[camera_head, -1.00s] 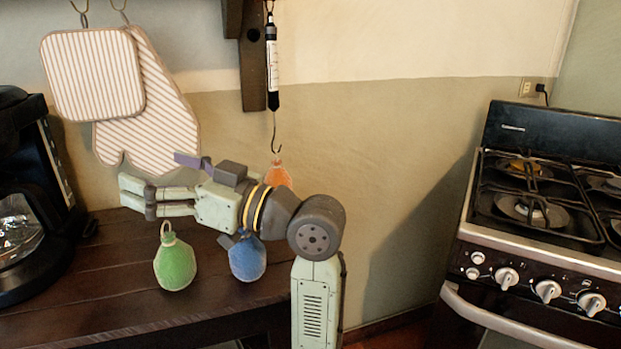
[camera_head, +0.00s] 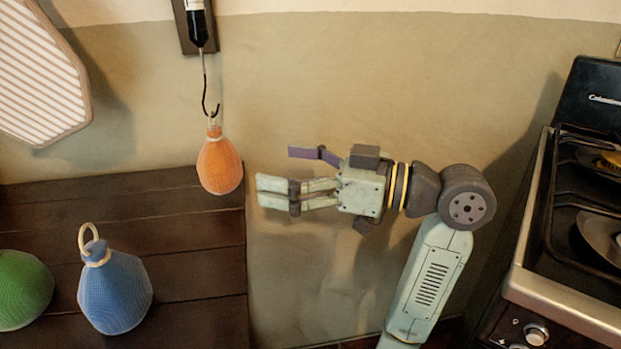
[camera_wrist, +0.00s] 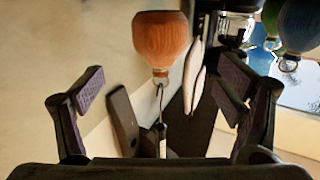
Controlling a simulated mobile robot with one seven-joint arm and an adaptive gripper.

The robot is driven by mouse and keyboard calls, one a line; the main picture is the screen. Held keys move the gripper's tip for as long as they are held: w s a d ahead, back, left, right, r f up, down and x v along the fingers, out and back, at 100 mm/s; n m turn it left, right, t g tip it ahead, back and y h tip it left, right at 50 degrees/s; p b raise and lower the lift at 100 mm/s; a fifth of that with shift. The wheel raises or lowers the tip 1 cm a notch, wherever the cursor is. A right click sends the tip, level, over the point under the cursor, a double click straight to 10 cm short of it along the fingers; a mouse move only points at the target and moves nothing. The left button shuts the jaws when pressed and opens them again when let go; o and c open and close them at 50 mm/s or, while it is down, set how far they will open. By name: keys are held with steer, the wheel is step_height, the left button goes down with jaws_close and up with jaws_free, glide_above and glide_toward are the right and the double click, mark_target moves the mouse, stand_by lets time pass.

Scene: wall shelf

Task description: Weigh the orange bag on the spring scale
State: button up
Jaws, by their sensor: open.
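The orange bag (camera_head: 219,166) hangs by its loop from the hook (camera_head: 210,104) of the spring scale (camera_head: 198,27), in front of the wall and above the right end of the dark table. My gripper (camera_head: 260,190) is to the right of the bag, apart from it, with its fingers pointing left and nothing between them. In the wrist view, which appears upside down, the orange bag (camera_wrist: 161,42) hangs on the hook beyond the spread, empty fingers.
A blue bag (camera_head: 115,292) with a loop and a green bag (camera_head: 20,290) stand on the dark wooden table (camera_head: 190,270). A striped pot holder or mitt (camera_head: 35,75) hangs at the left. A stove (camera_head: 565,230) stands at the right.

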mark_target(235, 153)
steer(key=a, duration=0.3)
steer(key=w+a+p, duration=0.1)
steer(key=a, duration=0.3)
steer(key=w+a, duration=0.1)
steer(key=a, duration=0.2)
steer(key=shift+w+a+f, duration=0.1)
steer(key=shift+a+f, duration=0.05)
steer(key=shift+a, duration=0.15)
steer(key=shift+c, duration=0.6)
steer(key=c, duration=1.6)
steer(key=shift+w+d+r+p, duration=0.15)
steer(key=shift+r+p, duration=0.45)
steer(key=shift+r, duration=0.1)
steer(key=shift+r, duration=0.1)
